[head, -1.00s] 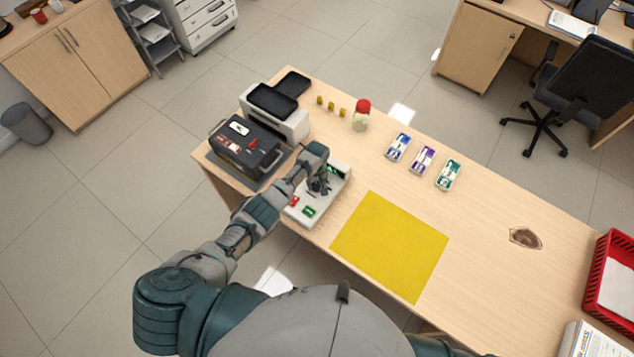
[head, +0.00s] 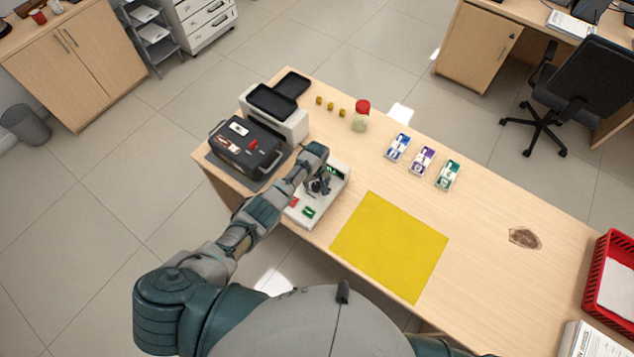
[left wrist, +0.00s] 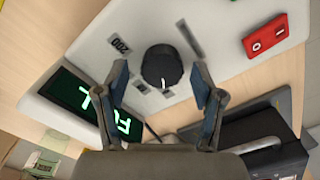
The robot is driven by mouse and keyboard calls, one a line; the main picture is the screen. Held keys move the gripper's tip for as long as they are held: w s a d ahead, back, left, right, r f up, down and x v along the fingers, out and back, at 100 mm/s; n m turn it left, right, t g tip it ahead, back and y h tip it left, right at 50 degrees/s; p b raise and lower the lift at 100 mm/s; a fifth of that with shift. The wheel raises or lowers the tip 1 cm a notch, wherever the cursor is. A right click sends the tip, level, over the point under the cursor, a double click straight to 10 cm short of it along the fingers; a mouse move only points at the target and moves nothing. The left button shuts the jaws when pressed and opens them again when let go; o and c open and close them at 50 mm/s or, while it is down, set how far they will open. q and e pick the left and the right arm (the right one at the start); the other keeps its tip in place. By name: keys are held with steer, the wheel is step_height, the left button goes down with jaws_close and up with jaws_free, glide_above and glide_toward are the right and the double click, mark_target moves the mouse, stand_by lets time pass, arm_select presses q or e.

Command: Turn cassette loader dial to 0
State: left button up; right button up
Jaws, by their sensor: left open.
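The cassette loader (head: 328,208) is a white box at the near edge of the counter, with a dark display and red and green buttons. Its dial (left wrist: 161,65) is a round black knob, seen in the left wrist view. My left gripper (head: 319,186) is over the loader and hides the dial in the head view. In the left wrist view the open fingers (left wrist: 159,80) stand on either side of the dial, with gaps between. The lit green display (left wrist: 82,102) is partly covered by a finger. I cannot make out where the dial points. My right gripper is out of view.
A dark case (head: 245,152) stands left of the loader, with a white machine (head: 290,124) behind it. A yellow mat (head: 390,245) lies to the right. A red-capped jar (head: 361,118) and several small packs stand behind. The counter's right middle is mostly clear.

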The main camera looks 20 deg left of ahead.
mark_target(317, 184)
arm_select(q)
step_height(317, 184, up, 12)
stand_by(0.5)
steer(key=shift+f, duration=0.1)
